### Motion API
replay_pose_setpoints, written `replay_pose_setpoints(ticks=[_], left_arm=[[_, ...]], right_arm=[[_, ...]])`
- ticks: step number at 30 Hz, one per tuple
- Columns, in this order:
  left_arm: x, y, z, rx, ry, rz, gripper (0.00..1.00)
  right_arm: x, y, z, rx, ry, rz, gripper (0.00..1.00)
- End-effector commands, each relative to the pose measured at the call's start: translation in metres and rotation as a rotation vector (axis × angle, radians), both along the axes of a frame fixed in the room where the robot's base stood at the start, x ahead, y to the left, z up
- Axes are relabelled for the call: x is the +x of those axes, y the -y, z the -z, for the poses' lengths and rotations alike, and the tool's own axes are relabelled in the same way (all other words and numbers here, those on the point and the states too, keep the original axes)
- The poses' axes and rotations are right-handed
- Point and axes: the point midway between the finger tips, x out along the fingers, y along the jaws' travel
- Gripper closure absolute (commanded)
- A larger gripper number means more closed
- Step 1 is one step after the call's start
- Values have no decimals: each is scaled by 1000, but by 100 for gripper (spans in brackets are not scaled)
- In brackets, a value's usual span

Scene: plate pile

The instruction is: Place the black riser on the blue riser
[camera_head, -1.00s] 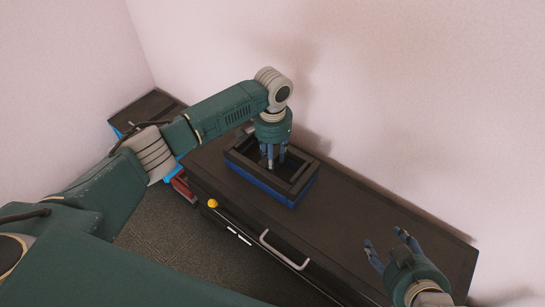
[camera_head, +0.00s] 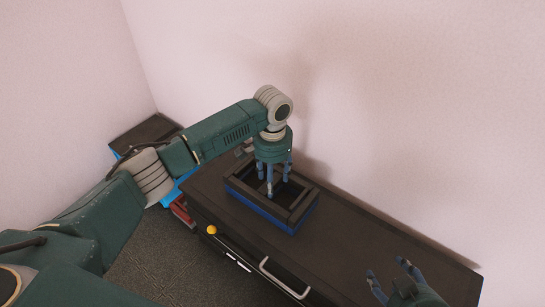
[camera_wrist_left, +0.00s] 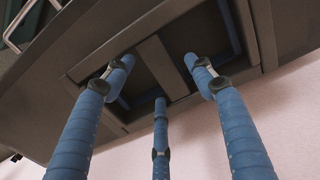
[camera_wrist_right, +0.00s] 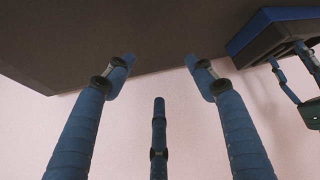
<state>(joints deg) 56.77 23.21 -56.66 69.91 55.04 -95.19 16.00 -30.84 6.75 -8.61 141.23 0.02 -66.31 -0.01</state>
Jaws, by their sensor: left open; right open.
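The black riser (camera_head: 303,207) is a dark open frame with a crossbar. It rests on the blue riser (camera_head: 262,208), whose blue side shows beneath it on the dark cabinet top. The two look roughly aligned. My left gripper (camera_head: 272,178) is open above the black riser, its fingers spread and pointing down. In the left wrist view the black riser's crossbar (camera_wrist_left: 160,65) lies between the open fingers, and I see no grip on it. My right gripper (camera_head: 390,276) is open and empty over the near right of the cabinet. The blue riser also shows in the right wrist view (camera_wrist_right: 262,28).
The cabinet top (camera_head: 375,225) is clear right of the risers. A drawer handle (camera_head: 283,279) and a yellow ball-like thing (camera_head: 212,229) are along its front. Pink walls (camera_head: 400,100) stand behind. Another dark-topped unit (camera_head: 143,133) is at the far left.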

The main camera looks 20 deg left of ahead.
Motion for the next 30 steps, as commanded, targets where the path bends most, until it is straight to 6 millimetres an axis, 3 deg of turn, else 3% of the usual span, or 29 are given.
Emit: replay_pose_setpoints(ticks=[9,15,21,30], left_arm=[[1,0,-45,-1,2,-1,45],[1,0,-78,-1,2,-1,45],[0,0,-99,0,0,-1,45],[0,0,-103,0,0,-1,45]], right_arm=[[-70,22,31,-63,-298,25,45],[-111,33,37,-92,-451,37,45],[-108,32,31,-91,-442,36,45],[-108,32,31,-91,-440,36,45]])
